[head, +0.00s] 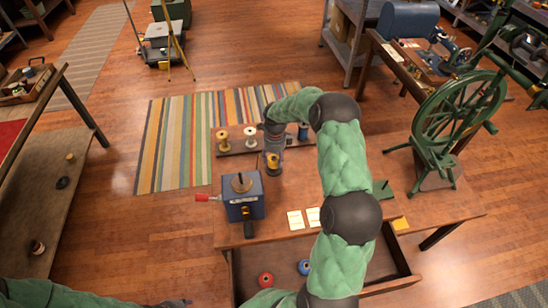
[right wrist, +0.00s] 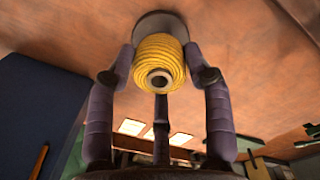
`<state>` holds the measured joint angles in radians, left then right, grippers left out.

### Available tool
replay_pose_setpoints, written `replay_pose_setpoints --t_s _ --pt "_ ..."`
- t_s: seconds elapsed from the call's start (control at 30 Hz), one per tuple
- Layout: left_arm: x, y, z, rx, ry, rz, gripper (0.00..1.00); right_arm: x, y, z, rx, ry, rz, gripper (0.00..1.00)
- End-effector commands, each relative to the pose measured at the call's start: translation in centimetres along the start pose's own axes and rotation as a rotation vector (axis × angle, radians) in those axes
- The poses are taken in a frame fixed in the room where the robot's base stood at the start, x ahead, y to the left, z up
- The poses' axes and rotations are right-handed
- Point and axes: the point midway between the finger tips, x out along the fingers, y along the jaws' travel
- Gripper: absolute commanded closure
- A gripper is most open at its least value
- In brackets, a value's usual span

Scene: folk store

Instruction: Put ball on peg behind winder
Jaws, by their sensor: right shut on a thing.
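My right gripper (head: 272,152) is shut on a yellow ball (head: 273,164), over the table just behind and to the right of the winder (head: 242,196). The right wrist view shows its fingers on both sides of the yellow wound ball (right wrist: 160,58), with a hole in its near end and a grey disc at its far end. The winder is a blue box with a red-handled crank at its left. Behind it stands a wooden peg rack (head: 236,151) bearing yellow, white and blue spools; my arm hides part of it. My left gripper (head: 176,303) barely shows at the bottom edge.
Pale cards (head: 295,220) lie right of the winder. An open drawer (head: 340,281) below the table's front holds a red roll (head: 266,280) and a blue one (head: 304,267). A green spinning wheel (head: 450,115) stands at the table's right. A striped rug (head: 172,145) lies behind.

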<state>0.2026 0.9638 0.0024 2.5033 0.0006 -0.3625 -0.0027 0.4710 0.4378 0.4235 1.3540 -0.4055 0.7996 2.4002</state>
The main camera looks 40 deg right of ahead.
Motion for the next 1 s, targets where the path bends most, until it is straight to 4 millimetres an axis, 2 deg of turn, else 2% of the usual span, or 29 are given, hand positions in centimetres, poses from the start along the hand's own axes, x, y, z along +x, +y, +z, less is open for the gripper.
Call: replay_pose_setpoints --t_s 0.33,0.67,0.7,0.77,1.0 --pt "0.9 -0.3 0.0 0.000 0.000 0.000 0.60 1.3 0.0 0.0 0.000 0.000 0.000 0.71" --pt "1.0 -0.3 0.0 0.000 0.000 0.000 0.60 1.4 0.0 0.0 0.000 0.000 0.000 0.71" --pt "1.0 -0.3 0.0 0.000 0.000 0.000 0.60 1.4 0.0 0.0 0.000 0.000 0.000 0.40" --pt "1.0 -0.3 0.0 0.000 0.000 0.000 0.60 1.4 0.0 0.0 0.000 0.000 0.000 0.23" --pt "1.0 -0.3 0.0 0.000 0.000 0.000 0.60 1.4 0.0 0.0 0.000 0.000 0.000 0.21"
